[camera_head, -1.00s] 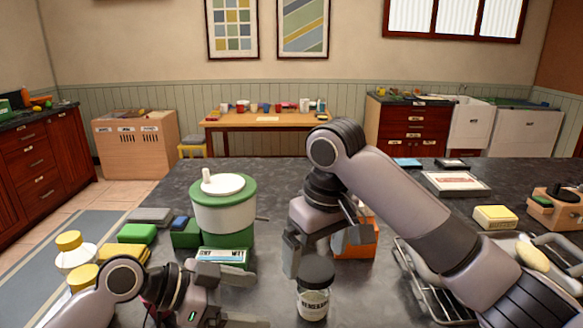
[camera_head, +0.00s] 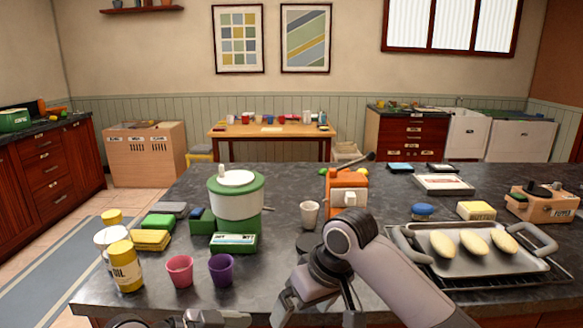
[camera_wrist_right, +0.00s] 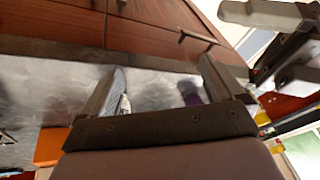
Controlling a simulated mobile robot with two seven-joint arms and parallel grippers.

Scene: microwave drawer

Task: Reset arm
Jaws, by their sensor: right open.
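My right gripper (camera_head: 312,308) hangs low at the front edge of the dark countertop, its fingertips partly cut off by the bottom of the head view. In the right wrist view its two fingers (camera_wrist_right: 160,85) stand wide apart with nothing gripped between them. Beyond them are the grey counter surface and red-brown drawer fronts. My left gripper (camera_head: 215,318) shows only as a sliver at the bottom edge of the head view, so its jaws cannot be judged. Both are in front of the things on the counter.
A pink cup (camera_head: 179,270), a purple cup (camera_head: 221,269) and a yellow-labelled bottle (camera_head: 125,266) stand near the front left. A green-and-white appliance (camera_head: 236,196) is behind. A metal tray (camera_head: 440,262) with yellow items lies at the right, beside my right arm.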

